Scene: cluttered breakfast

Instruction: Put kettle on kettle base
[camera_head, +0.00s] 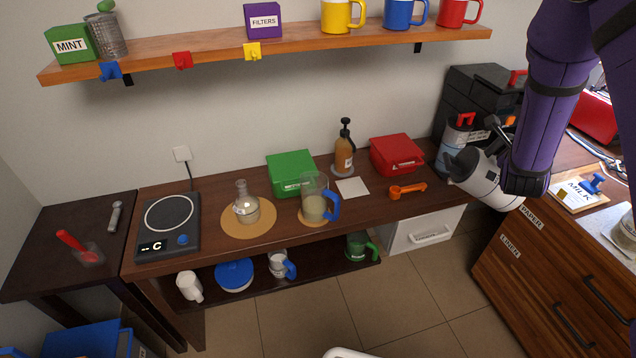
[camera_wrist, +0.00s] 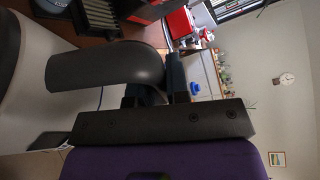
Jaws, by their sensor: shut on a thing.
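The kettle (camera_head: 478,178) is white with a dark lid and spout end. It hangs tilted in the air at the right, in front of the coffee machine. In the wrist view its dark curved handle (camera_wrist: 105,67) and pale body (camera_wrist: 40,112) fill the left side. My gripper (camera_wrist: 158,93) is shut on the handle; in the head view the arm and kettle mostly hide the fingers. The kettle base (camera_head: 168,226), a dark plate with a pale ring, a "C" display and a blue knob, lies at the counter's left end. Its top is bare, well apart from the kettle.
Along the counter stand a glass flask (camera_head: 246,207) on a cork mat, a blue-handled jug (camera_head: 315,202), a green box (camera_head: 291,172), a pump bottle (camera_head: 344,150), a red box (camera_head: 396,155) and an orange scoop (camera_head: 408,191). A shelf (camera_head: 200,53) runs above.

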